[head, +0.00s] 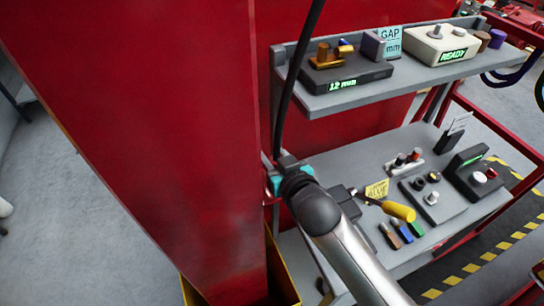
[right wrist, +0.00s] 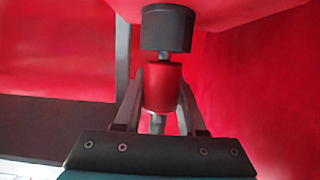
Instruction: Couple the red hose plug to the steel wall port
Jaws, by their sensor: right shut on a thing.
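My right gripper (head: 283,168) is beside the edge of the big red panel (head: 190,110) in the head view. In the right wrist view, its two fingers (right wrist: 160,100) are shut on a red cylinder, the red hose plug (right wrist: 163,85). A short steel stub joins the plug's far end to a dark grey cylinder (right wrist: 167,28) against a red surface. I cannot tell whether that cylinder is part of the wall port. Another steel stub shows below the plug, between the fingers. In the head view the plug is hidden by my gripper. My left gripper is not in view.
A black hose (head: 297,75) runs from the top down to my right gripper. A grey two-level shelf (head: 345,98) with blocks, knobs and signs stands at right. A yellow-handled tool (head: 398,210) lies on its lower level. Grey floor is clear at left.

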